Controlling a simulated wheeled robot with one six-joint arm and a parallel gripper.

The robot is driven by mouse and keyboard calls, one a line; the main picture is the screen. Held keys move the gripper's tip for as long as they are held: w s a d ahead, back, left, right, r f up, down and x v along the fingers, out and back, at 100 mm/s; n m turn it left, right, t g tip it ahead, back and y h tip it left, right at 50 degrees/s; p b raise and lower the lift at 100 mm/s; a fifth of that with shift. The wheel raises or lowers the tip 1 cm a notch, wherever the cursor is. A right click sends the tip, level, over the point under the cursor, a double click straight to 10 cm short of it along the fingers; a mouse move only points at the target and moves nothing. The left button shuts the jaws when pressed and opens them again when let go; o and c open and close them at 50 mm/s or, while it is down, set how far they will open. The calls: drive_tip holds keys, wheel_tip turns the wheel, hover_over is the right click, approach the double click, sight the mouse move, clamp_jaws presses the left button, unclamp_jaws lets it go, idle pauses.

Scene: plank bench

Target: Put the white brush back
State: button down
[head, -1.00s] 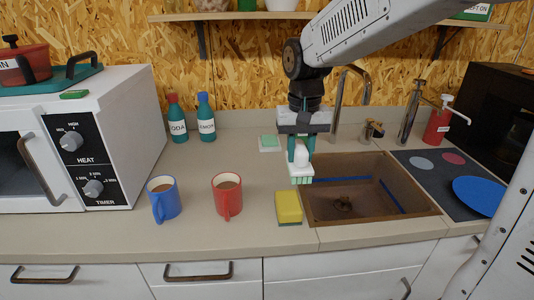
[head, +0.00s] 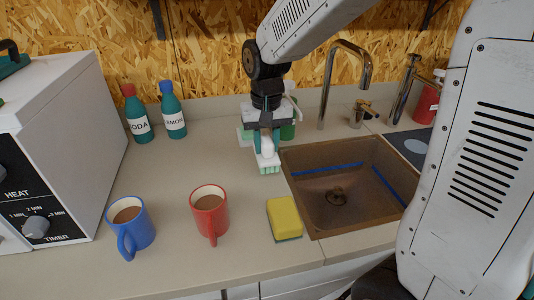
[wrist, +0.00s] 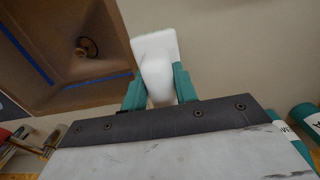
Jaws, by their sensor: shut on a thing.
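The white brush (head: 267,158) has a white knob and block, with pale green bristles facing down. My gripper (head: 266,139) is shut on its knob and holds it upright by the sink's back left corner. In the wrist view the white brush (wrist: 155,50) shows between the teal fingers of my gripper (wrist: 159,88). I cannot tell how far the bristles are above the counter. A pale green pad (head: 244,134) lies behind my gripper, partly hidden.
The brown sink (head: 315,215) with a tall tap (head: 328,80) is to the right. A yellow sponge (head: 284,218), red mug (head: 209,214) and blue mug (head: 131,228) stand in front. Two teal bottles (head: 173,120) stand at the back left. Counter between mugs and bottles is clear.

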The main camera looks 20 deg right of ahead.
sight(267, 155)
drive_tip(key=shift+f, duration=1.75)
drive_tip(key=shift+f, duration=0.1)
drive_tip(key=c, duration=1.1)
unclamp_jaws()
